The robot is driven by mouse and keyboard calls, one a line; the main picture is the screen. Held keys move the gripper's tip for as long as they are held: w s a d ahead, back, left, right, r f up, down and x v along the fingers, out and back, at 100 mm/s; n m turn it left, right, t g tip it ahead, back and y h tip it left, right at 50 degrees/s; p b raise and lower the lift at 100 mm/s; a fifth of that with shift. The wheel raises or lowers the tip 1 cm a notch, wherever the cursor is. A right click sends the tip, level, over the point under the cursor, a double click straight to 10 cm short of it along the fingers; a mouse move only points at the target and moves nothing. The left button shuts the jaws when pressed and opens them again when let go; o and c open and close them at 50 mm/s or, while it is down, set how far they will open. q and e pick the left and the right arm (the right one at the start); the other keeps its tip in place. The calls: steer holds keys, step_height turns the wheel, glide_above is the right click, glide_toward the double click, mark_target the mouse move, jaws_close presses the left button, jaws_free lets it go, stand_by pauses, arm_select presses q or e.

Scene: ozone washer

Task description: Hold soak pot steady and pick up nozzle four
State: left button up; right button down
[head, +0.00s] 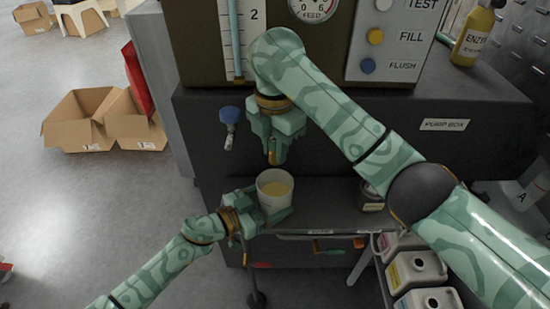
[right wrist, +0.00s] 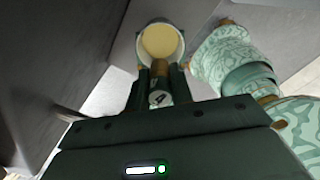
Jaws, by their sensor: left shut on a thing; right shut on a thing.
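The soak pot (head: 274,202) is a white cup with yellowish liquid, upright at the shelf's front edge. My left gripper (head: 268,216) is shut on its side. The pot also shows in the right wrist view (right wrist: 160,42), beyond my right fingertips. My right gripper (head: 272,155) is shut on a small brass nozzle, which it holds above the pot. In the right wrist view the nozzle (right wrist: 159,72) sits between the fingers, with a pale end bearing a dark mark.
The dark pump box (head: 470,165) stands close behind my right gripper. A blue-handled valve (head: 230,117) sticks out of its front. A dark jar (head: 371,196) stands on the shelf (head: 325,195) to the right. White jugs (head: 415,270) stand lower right.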

steer(key=shift+r, duration=1.15)
arm_select(q)
steer(key=o, duration=0.8)
steer(key=shift+c, duration=0.2)
steer(key=shift+s+a, duration=0.1)
